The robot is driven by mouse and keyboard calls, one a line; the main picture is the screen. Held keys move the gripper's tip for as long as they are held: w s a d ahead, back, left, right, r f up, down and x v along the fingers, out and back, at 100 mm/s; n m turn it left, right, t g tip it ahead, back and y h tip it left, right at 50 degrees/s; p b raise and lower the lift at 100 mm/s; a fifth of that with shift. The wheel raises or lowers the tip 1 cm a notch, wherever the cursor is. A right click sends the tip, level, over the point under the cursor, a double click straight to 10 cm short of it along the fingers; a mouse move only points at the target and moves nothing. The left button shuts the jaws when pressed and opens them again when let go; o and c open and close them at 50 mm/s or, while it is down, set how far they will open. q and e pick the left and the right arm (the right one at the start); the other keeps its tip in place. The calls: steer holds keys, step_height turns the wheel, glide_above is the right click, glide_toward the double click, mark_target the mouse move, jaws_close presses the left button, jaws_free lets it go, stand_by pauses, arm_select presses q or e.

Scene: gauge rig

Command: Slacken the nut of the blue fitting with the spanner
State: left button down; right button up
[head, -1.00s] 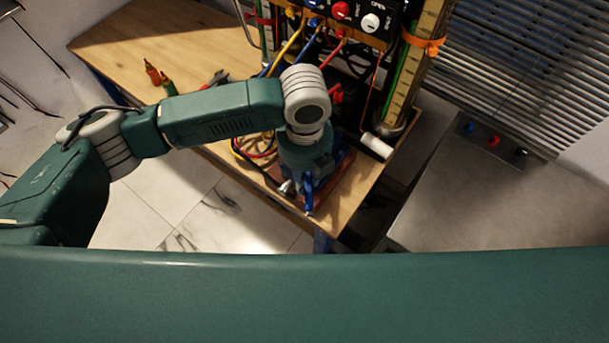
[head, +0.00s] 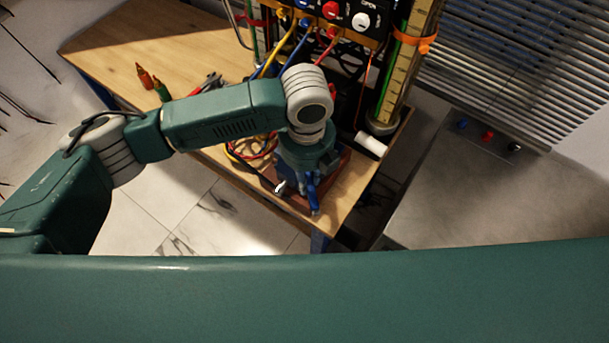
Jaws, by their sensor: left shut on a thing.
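My left gripper (head: 312,195) is low over the front corner of the wooden bench, above a reddish-brown tray (head: 335,175). Its blue fingers point toward the bench's front edge and are shut. A small silver end, which looks like the spanner (head: 281,188), sticks out on its left side; most of it is hidden by the gripper and wrist. The blue fitting (head: 305,21) is on the rail of the rig at the top, with a blue hose, between a yellow and a red one. The gripper is well apart from it. My right gripper is not seen.
Yellow and red hoses (head: 250,150) lie coiled left of the gripper. Pliers (head: 210,83) and two small pointed tools (head: 144,76) lie farther back. The bench's left part is clear.

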arm_select(q)
steer(key=shift+a+m, duration=0.8)
steer(key=shift+a, duration=0.1)
stand_by(0.8)
steer(key=shift+s+d, duration=0.1)
steer(key=shift+s, duration=2.4)
steer(key=shift+r, duration=0.15)
step_height(320, 180, up, 4)
steer(key=shift+r, duration=0.15)
